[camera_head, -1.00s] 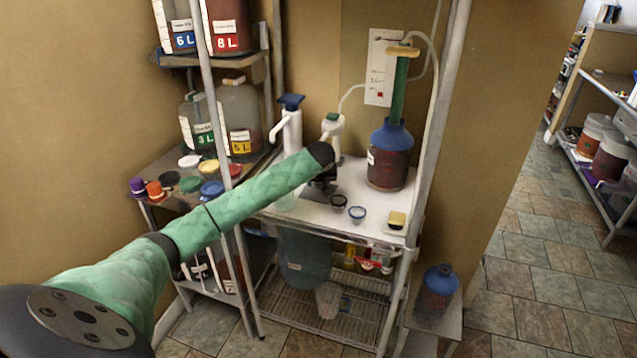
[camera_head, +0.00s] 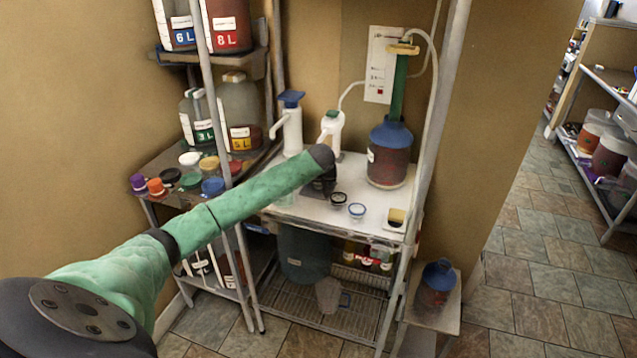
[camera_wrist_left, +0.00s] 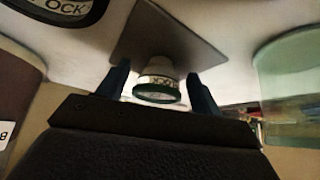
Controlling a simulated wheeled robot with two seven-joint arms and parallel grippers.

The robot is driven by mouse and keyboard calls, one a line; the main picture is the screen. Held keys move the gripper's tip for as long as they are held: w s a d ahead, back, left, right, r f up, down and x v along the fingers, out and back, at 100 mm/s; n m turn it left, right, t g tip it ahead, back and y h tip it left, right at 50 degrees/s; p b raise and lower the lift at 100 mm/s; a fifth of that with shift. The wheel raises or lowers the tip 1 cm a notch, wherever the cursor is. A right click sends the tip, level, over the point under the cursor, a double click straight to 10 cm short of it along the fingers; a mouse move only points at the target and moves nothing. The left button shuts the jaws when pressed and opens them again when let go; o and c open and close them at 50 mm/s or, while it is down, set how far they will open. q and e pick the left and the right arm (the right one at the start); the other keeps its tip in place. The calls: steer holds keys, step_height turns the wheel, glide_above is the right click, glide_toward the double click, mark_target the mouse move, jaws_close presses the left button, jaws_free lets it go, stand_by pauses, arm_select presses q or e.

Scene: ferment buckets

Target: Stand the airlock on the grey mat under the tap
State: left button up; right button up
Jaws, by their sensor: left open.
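The airlock (camera_wrist_left: 158,84) is a small pale piece with a green rim and dark lettering. In the left wrist view it is upright against the grey mat (camera_wrist_left: 188,42), its base apparently on it. My left gripper (camera_wrist_left: 161,85) is open, with one blue finger on each side of the airlock. Small gaps seem to show between fingers and airlock. In the head view my left gripper (camera_head: 321,182) is a dark shape over the white bench, mostly behind my forearm, which hides the airlock and mat. I cannot make out the tap for certain. My right gripper is not in view.
On the white bench (camera_head: 375,222) stand a black-rimmed cup (camera_head: 338,200), a blue-rimmed cup (camera_head: 357,211) and a blue-topped red vessel (camera_head: 390,155). Pump bottles (camera_head: 291,128) stand behind. A pale green translucent container (camera_wrist_left: 290,70) is close on the right in the wrist view.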

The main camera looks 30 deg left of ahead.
arm_select(q)
steer(key=shift+d+r, duration=0.1)
steer(key=shift+r, duration=0.1)
steer(key=shift+b+v, duration=0.6)
steer(key=shift+v, duration=0.4)
steer(key=b+v, duration=0.2)
steer(key=v, duration=0.7)
steer(key=shift+r, duration=0.35)
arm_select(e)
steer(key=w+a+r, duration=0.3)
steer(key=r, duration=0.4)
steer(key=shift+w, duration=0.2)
arm_select(q)
steer(key=shift+s+d, duration=0.1)
steer(key=shift+s, duration=0.05)
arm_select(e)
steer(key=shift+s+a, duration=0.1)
